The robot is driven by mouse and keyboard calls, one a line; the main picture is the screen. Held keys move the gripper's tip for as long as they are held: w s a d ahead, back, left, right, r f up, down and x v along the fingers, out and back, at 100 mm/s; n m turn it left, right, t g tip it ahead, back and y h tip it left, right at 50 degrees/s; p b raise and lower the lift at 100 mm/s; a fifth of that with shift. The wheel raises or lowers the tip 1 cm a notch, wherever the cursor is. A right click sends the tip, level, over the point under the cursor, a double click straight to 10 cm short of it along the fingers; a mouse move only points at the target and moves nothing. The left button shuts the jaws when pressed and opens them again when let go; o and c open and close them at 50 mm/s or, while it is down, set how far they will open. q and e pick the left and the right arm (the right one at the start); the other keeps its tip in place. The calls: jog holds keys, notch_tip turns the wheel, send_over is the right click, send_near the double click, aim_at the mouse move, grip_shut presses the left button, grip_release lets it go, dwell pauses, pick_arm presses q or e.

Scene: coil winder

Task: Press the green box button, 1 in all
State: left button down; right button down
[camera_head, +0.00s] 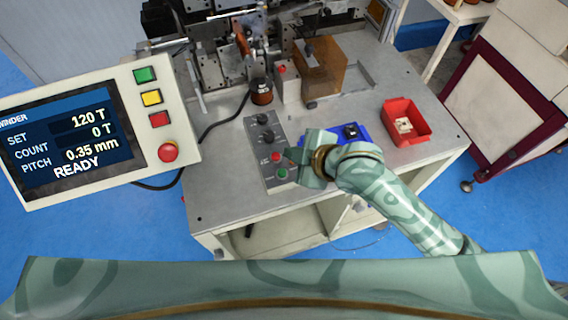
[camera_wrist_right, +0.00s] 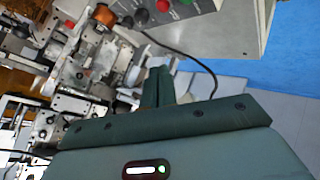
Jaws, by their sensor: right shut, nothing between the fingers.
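The grey control box (camera_head: 262,140) lies on the machine table, with dark knobs, a red button (camera_head: 276,157) and, nearest the front edge, the round green box button (camera_head: 282,173). My right gripper (camera_head: 291,154) is shut and empty. Its fingertips point left, beside the red and green buttons in the head view; I cannot tell whether they touch the box. In the right wrist view the shut fingers (camera_wrist_right: 158,78) show in the middle, and the green button (camera_wrist_right: 187,2) is at the top edge, apart from them in the picture. My left gripper is not in view.
A screen panel (camera_head: 75,140) showing READY stands at left, with its own square green button (camera_head: 145,75). The winder (camera_head: 230,55) fills the table's back. A blue tray (camera_head: 336,131) is behind my right wrist, and a red bin (camera_head: 407,133) is to the right.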

jog(key=w+n+g, duration=0.1)
jog(key=w+a+f+n+g+y, duration=0.1)
jog(key=n, duration=0.1)
jog(key=shift+w+a+f+n+g, duration=0.15)
jog(key=shift+w+f+n+g, duration=0.15)
jog(key=shift+w, duration=0.05)
jog(key=b, duration=0.9)
send_over(286, 174)
notch_tip(286, 174, down, 8)
jog(key=shift+r, duration=0.2)
jog(key=shift+f, duration=0.6)
